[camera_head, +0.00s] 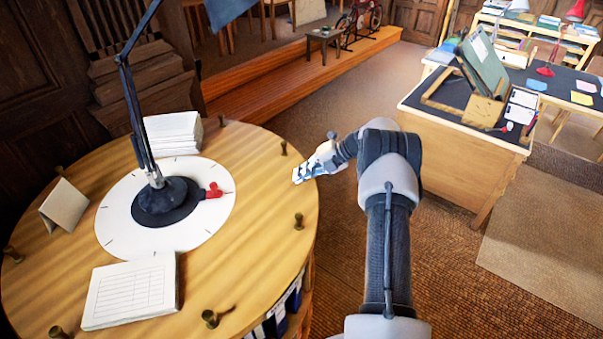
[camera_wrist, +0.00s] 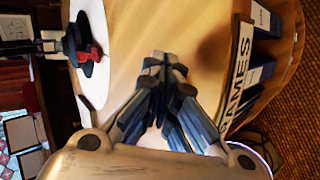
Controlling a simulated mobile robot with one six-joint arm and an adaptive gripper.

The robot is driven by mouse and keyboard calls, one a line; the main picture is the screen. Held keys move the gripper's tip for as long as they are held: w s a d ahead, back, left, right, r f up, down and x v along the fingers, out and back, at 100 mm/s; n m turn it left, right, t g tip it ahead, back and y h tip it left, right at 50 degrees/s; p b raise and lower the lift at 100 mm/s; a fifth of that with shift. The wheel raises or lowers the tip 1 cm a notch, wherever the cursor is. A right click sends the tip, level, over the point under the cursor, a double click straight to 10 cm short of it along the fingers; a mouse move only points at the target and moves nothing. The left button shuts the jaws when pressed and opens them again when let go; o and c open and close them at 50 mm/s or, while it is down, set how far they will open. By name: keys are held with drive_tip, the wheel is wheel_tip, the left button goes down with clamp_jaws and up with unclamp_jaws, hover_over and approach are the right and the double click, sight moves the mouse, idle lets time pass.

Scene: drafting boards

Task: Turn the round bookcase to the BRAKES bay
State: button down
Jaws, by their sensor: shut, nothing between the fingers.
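The round bookcase (camera_head: 235,235) fills the left of the head view, with a wooden top and several dark pegs around its rim, one peg (camera_head: 298,221) at the right. A white dial disc (camera_head: 115,222) on top carries a red pointer (camera_head: 213,191). Blue binders (camera_wrist: 262,45) sit in the bays. No BRAKES label is visible. My gripper (camera_head: 299,177) is shut and empty by the right rim; in the wrist view its fingertips (camera_wrist: 165,62) lie over the wooden top. Contact is unclear.
A black lamp (camera_head: 160,200) stands on the dial. A paper stack (camera_head: 172,133), a folded card (camera_head: 64,205) and a ruled pad (camera_head: 130,292) lie on the top. A drafting desk (camera_head: 455,130) stands right; carpet between is clear.

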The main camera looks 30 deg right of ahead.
drive_tip(key=shift+d+r+p, duration=0.1)
drive_tip(key=shift+p, duration=0.2)
drive_tip(key=shift+s+r+p, duration=0.45)
drive_tip(key=shift+s+p, duration=0.1)
drive_tip(key=shift+p, duration=0.1)
